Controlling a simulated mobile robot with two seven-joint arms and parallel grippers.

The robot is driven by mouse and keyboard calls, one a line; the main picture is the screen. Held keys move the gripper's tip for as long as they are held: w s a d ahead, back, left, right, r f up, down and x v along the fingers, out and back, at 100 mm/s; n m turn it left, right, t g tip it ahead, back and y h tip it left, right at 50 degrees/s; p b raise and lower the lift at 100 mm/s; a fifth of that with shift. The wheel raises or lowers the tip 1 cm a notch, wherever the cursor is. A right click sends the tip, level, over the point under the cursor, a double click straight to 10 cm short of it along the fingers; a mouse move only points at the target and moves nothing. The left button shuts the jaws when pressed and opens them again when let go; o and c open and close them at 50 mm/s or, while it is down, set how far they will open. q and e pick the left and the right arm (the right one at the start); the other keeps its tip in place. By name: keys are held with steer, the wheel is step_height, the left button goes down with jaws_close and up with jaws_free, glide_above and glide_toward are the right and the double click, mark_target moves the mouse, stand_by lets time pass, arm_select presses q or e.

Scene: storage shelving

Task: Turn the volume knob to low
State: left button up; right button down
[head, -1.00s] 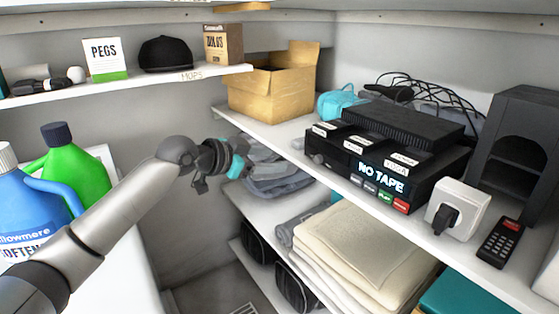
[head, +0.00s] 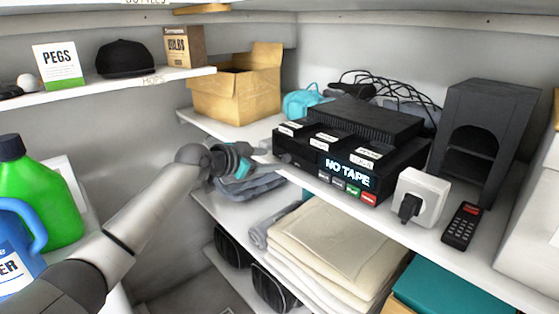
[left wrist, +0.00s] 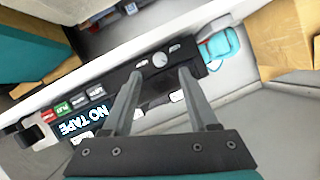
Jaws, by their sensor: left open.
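The black tape player (head: 400,155) stands on the middle shelf, its display reading "NO TAPE" (head: 347,173). In the left wrist view its front panel appears upside down, with a round grey knob (left wrist: 160,60) between two small pale labels. My left gripper (head: 238,160) is just left of the player's front left end in the head view. In the left wrist view the left gripper (left wrist: 161,73) is open, its two fingers on either side of the knob in the picture. I cannot tell whether they touch the panel. My right gripper is not in view.
A cardboard box (head: 235,98) and a teal item (head: 303,104) are behind left. Folded towels (head: 330,245) fill the shelf below. Detergent bottles (head: 40,195) stand left.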

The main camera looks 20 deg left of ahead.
mark_target(284, 159)
arm_select(q)
steer(key=shift+b+x, duration=0.45)
steer(key=shift+x, duration=2.35)
jaws_close()
